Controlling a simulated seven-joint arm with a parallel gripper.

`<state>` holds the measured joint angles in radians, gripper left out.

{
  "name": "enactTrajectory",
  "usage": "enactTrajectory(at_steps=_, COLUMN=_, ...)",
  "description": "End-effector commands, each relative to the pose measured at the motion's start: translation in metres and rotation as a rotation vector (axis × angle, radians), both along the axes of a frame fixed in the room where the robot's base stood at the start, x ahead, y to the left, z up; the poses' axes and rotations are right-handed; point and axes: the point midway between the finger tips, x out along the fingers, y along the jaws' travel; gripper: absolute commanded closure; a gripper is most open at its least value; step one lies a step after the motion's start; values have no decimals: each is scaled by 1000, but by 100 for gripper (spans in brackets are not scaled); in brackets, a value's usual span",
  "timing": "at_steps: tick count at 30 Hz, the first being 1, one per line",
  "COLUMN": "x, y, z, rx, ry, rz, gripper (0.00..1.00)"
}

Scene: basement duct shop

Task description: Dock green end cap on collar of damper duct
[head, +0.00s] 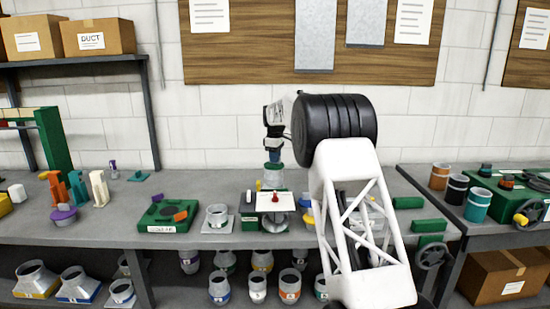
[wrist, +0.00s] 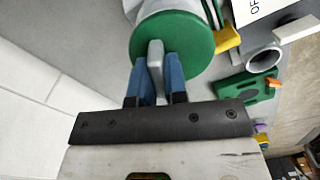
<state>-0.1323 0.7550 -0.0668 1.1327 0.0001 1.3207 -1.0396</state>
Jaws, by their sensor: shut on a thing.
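In the wrist view, the green end cap (wrist: 190,38) is a round disc with a grey tab (wrist: 155,62) standing from its face. My gripper (wrist: 156,78) is shut on that tab, with a blue finger on each side. A grey cylindrical duct (wrist: 150,8) shows behind the cap. The cap's near face hides their joint, so I cannot tell whether the cap is seated on the collar. In the head view, my gripper (head: 273,156) points down over the grey duct (head: 272,179) on the bench, with the small green cap (head: 273,166) between them.
A yellow lever (wrist: 228,39) sits close beside the cap. A white plate with a red knob (head: 276,200) stands in front of the duct. A green tray (head: 150,220) and a grey duct fitting (head: 217,217) stand to the left. Several fittings fill the shelf below.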

Motion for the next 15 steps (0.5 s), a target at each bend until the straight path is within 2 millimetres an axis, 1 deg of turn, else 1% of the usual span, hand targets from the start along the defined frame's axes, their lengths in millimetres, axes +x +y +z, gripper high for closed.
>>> enactTrajectory(at_steps=4, x=0, y=0, z=-2, rx=0, ry=0, rz=0, gripper=100)
enactTrajectory(at_steps=5, x=0, y=0, z=-2, rx=0, ry=0, rz=0, gripper=85)
enactTrajectory(at_steps=6, x=0, y=0, z=-2, rx=0, ry=0, rz=0, gripper=79)
enactTrajectory(at_steps=7, x=0, y=0, z=-2, rx=0, ry=0, rz=0, gripper=76)
enactTrajectory(at_steps=15, x=0, y=0, z=-2, rx=0, ry=0, rz=0, gripper=76)
